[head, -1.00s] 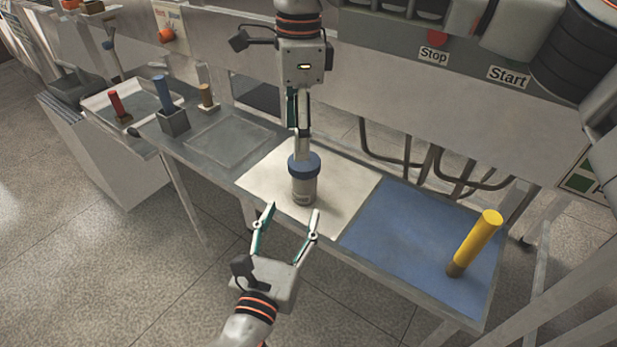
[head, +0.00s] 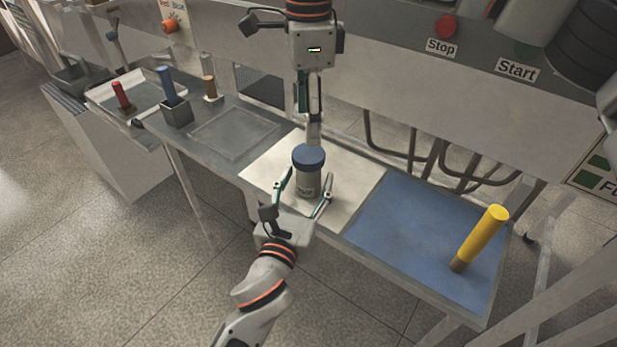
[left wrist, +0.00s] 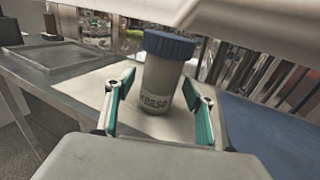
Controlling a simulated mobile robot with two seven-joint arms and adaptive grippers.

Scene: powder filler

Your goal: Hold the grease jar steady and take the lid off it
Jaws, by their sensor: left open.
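The grease jar (head: 308,183) is a grey-beige cylinder standing upright on the white mat (head: 352,172). Its blue lid (head: 309,157) is on top; both also show in the left wrist view, the jar (left wrist: 159,88) with part of its "Grease" label and the lid (left wrist: 170,43). My left gripper (head: 309,187) is open, with one finger on each side of the jar. In the left wrist view the fingers (left wrist: 160,88) show gaps to the jar. My right gripper (head: 313,138) points down from above, its tips just behind the lid; its opening is seen edge-on.
A blue mat (head: 405,225) with a leaning yellow cylinder (head: 480,238) lies to the right. A clear grey plate (head: 233,133) and a blue-handled tool in a holder (head: 176,112) are to the left. The machine front with Stop and Start buttons rises behind.

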